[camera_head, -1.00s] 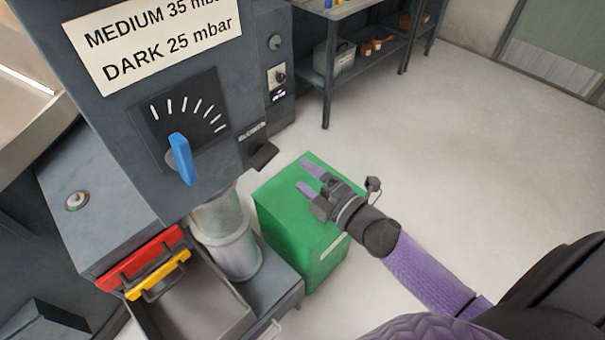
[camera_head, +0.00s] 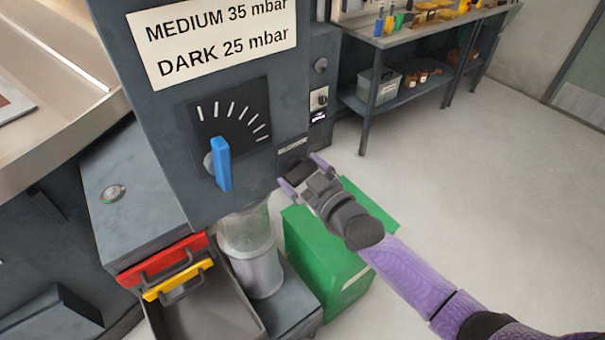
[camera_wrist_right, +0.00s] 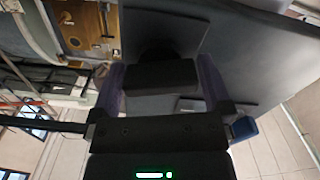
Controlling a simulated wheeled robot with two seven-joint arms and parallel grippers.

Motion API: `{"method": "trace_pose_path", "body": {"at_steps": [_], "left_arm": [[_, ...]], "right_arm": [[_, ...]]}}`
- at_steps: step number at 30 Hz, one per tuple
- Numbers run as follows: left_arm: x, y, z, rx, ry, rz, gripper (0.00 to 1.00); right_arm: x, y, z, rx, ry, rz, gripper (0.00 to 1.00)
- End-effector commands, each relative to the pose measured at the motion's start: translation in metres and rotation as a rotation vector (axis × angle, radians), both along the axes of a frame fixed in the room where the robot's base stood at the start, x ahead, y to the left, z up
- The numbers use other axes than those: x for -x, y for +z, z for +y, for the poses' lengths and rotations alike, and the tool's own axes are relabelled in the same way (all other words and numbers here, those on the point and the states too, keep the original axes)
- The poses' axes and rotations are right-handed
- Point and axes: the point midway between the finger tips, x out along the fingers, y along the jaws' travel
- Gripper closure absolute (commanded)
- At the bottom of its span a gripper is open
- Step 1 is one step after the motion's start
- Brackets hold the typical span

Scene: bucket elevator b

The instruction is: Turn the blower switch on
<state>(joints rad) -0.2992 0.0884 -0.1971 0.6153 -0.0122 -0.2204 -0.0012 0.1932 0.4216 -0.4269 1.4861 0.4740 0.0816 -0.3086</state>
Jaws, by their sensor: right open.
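The blower switch (camera_head: 297,168) is a dark, blocky paddle on the lower right of the grey machine front, under a small label. My right gripper (camera_head: 303,175) is open, with its two purple fingertips on either side of the switch. In the right wrist view a dark block (camera_wrist_right: 160,78), which looks like the switch, sits between the spread fingers of the gripper (camera_wrist_right: 160,85). I cannot tell whether the fingers touch it, nor how the switch is set. My left gripper is out of view.
A blue lever (camera_head: 222,164) on a marked dial is left of the switch. Below are a clear cylinder (camera_head: 250,255), a green box (camera_head: 325,262) under my right arm, and red (camera_head: 165,258) and yellow (camera_head: 180,279) handles. A shelf table (camera_head: 420,38) stands behind; the right floor is clear.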

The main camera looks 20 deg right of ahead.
Motion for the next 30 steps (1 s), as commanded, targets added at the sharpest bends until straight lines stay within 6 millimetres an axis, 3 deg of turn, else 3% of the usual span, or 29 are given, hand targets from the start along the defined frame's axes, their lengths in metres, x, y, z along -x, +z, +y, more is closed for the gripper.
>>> {"method": "trace_pose_path", "body": {"at_steps": [7,17,25,30], "left_arm": [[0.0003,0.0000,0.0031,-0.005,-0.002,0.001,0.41],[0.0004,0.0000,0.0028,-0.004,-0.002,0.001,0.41],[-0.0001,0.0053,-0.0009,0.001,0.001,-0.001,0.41],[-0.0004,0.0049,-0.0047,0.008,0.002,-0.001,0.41]], "right_arm": [[-0.0012,0.0001,0.0003,0.001,0.000,0.001,0.00],[-0.0010,0.0001,0.0002,0.001,0.000,0.000,0.68],[-0.0009,0.0008,0.0000,-0.252,0.000,0.092,0.68],[-0.0009,0.0000,0.0001,-0.293,-0.001,0.106,0.68]]}}
